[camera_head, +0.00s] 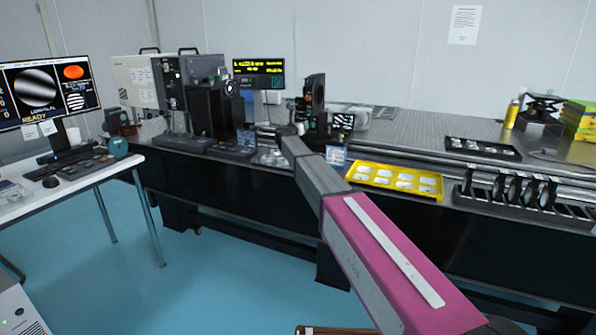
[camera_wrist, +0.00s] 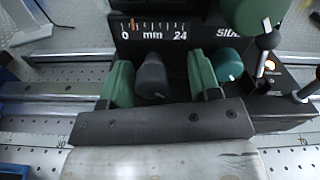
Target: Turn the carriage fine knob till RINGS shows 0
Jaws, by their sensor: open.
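In the wrist view, the green jaw pads of my gripper (camera_wrist: 157,82) stand open on either side of a dark grey knob (camera_wrist: 153,75). Gaps show beside the knob, so it is not clamped. A teal knob (camera_wrist: 229,64) with a pale mark sits just right of the right pad. I cannot tell from any label which is the fine knob. Above them is a black scale plate (camera_wrist: 155,30) reading 0 to 24 mm, with an orange pointer near its left end. In the head view, a monitor (camera_head: 40,90) shows grey fringes; I cannot read RINGS there.
A dark display (camera_head: 258,70) with small yellow text stands at the back. A green cylinder (camera_wrist: 250,12) and a lever with a dark ball (camera_wrist: 268,41) crowd the right of the jaws. A yellow tray (camera_head: 394,181) lies on the table's front edge, right of my arm.

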